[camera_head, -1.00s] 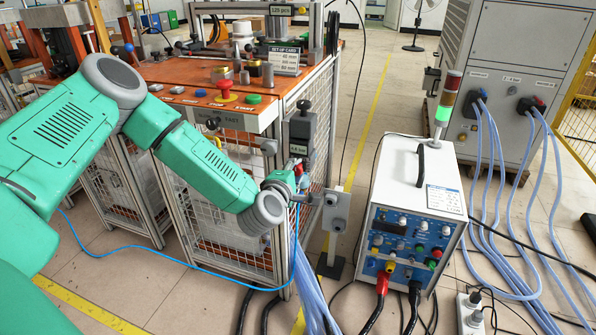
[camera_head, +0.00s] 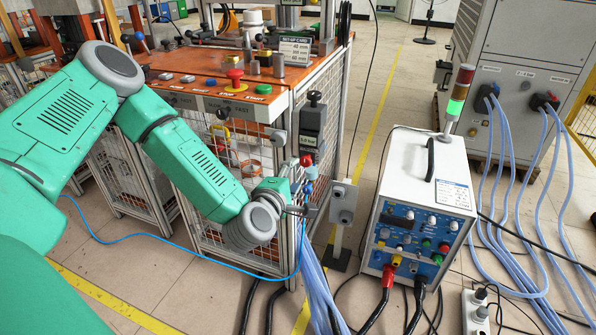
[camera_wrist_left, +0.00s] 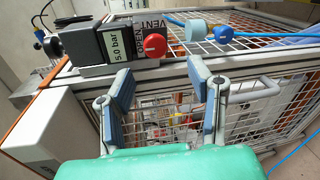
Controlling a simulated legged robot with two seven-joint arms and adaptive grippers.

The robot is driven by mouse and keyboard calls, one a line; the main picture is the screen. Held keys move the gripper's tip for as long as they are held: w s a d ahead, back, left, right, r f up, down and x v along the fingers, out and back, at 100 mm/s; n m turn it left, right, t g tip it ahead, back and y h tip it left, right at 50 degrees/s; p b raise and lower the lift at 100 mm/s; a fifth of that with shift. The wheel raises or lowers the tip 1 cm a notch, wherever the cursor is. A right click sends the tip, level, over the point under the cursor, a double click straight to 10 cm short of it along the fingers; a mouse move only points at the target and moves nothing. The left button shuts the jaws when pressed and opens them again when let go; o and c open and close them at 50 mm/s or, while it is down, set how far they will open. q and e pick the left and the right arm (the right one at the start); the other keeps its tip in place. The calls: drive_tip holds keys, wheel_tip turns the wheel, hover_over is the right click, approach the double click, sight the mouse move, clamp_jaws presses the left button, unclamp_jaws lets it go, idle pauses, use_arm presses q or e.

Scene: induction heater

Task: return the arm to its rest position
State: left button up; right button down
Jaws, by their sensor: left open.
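My green left arm (camera_head: 195,165) reaches in from the left, bent down past the front of the orange-topped bench. My left gripper (camera_head: 303,207) is open near the bench's front right corner post, partly hidden by its wrist. In the left wrist view its two fingers (camera_wrist_left: 160,88) stand wide apart with nothing held between them. Beyond them are the bench's mesh and frame. A red vent knob (camera_wrist_left: 155,45) sits on the pressure unit marked 5.0 bar (camera_wrist_left: 113,42), above and beyond the fingertips. The red knob also shows above the gripper in the head view (camera_head: 306,160).
The orange bench top (camera_head: 200,77) carries buttons and metal parts. A white power unit (camera_head: 405,165) stands to the right, with cables in front. A blue hose (camera_head: 150,238) loops below my arm. A grey post box (camera_head: 342,203) stands close right of the gripper.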

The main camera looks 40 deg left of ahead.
use_arm(q)
drive_tip(key=shift+s, duration=0.1)
drive_tip(key=shift+d, duration=0.1)
idle(0.4)
drive_tip(key=s+d+f+m+g+h+p, duration=0.4)
drive_tip(key=s+d+f+m+g+h, duration=0.25)
drive_tip(key=s+d+f+m, duration=0.55)
drive_tip(key=s+a+m+g+y+p, duration=0.1)
drive_tip(key=s+m+g, duration=0.3)
drive_tip(key=s, duration=0.6)
drive_tip(key=s+a+m+g+y+p, duration=0.1)
drive_tip(key=s+a+m+g+p, duration=0.1)
drive_tip(key=s+m, duration=0.5)
drive_tip(key=s+a+g, duration=0.1)
drive_tip(key=s+g, duration=0.1)
drive_tip(key=s, duration=0.1)
drive_tip(key=shift+a+f+y, duration=0.25)
drive_tip(key=shift+y, duration=0.1)
drive_tip(key=shift+s+g, duration=0.1)
drive_tip(key=shift+g, duration=0.15)
drive_tip(key=shift+d, duration=0.1)
